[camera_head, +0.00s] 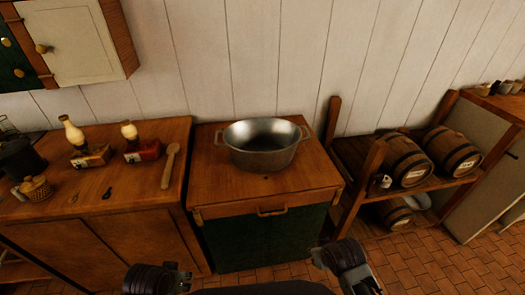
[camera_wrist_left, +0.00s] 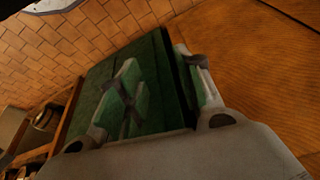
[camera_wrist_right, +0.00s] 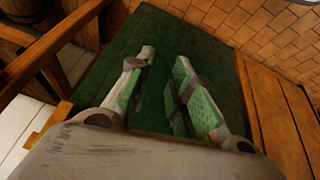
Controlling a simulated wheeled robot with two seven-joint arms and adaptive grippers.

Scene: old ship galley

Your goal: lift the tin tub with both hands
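The tin tub (camera_head: 262,158) is a grey oval metal basin standing upright on the wooden top of a green-fronted cabinet. A handle sticks out at its left end and another at its right end. Neither wrist view shows the tub. My left gripper (camera_wrist_left: 155,60) is open, with nothing between its fingers and the green cabinet front behind them. My right gripper (camera_wrist_right: 165,58) is also open and empty against the green front. In the head view both of my arms show only at the bottom edge, well apart from the tub.
The cabinet top (camera_head: 215,185) is otherwise clear. The left counter (camera_head: 130,190) holds two oil lamps, a wooden spoon (camera_head: 170,165) and a wicker item. A rack with barrels (camera_head: 402,158) stands at right, with a wooden post near the tub's right side. A plank wall is behind.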

